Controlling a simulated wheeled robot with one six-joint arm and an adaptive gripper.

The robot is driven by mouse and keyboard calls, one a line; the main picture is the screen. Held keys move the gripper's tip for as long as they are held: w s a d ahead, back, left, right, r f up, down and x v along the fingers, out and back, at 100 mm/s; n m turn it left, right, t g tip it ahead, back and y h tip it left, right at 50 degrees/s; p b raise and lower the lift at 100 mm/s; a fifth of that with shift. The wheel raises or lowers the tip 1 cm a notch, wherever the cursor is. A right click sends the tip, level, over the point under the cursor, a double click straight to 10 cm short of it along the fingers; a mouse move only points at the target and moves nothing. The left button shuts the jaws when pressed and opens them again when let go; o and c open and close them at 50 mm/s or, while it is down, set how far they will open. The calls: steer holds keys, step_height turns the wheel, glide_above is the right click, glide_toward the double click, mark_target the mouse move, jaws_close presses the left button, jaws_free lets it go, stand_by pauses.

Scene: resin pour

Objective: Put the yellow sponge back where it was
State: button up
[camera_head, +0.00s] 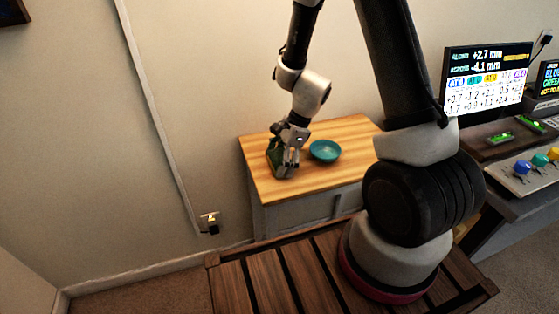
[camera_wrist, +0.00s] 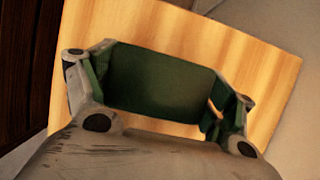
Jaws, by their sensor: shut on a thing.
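My gripper (camera_head: 286,168) is at the left part of the wooden tabletop, pointing down. In the wrist view my gripper (camera_wrist: 160,95) is shut on a dark green block (camera_wrist: 160,82) that spans the space between its fingers. The block also shows as a green patch (camera_head: 274,158) beside the fingers in the head view. I see no clearly yellow sponge; the block's underside is hidden. I cannot tell whether the block touches the tabletop or is slightly above it.
A teal bowl (camera_head: 325,151) stands on the wooden-topped cabinet (camera_head: 350,128), just right of my gripper. A desk at the right holds a screen (camera_head: 487,78) and a panel with coloured knobs (camera_head: 523,168). A wall lies behind the cabinet. The tabletop's back right is clear.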

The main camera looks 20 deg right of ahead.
steer(key=o, duration=1.2)
steer(key=shift+f, duration=0.1)
steer(key=shift+o, duration=0.2)
steer(key=s+d+r+n+t+h, duration=0.1)
steer(key=s+d+r+n, duration=0.15)
steer(key=r, duration=0.55)
steer(key=s+d+r+n, duration=0.2)
steer(key=d+r+n, duration=0.1)
steer(key=r, duration=0.5)
steer(key=s+d+r+n+t+h, duration=0.1)
steer(key=s+d+r+n, duration=0.2)
steer(key=r, duration=0.5)
steer(key=s+d+r+n+t+h, duration=0.2)
steer(key=s+d+r+n, duration=0.4)
steer(key=s+n, duration=0.3)
steer(key=shift+s+d+r+h, duration=0.3)
steer(key=shift+s+r, duration=0.4)
steer(key=shift+s, duration=0.55)
steer(key=shift+n, duration=0.25)
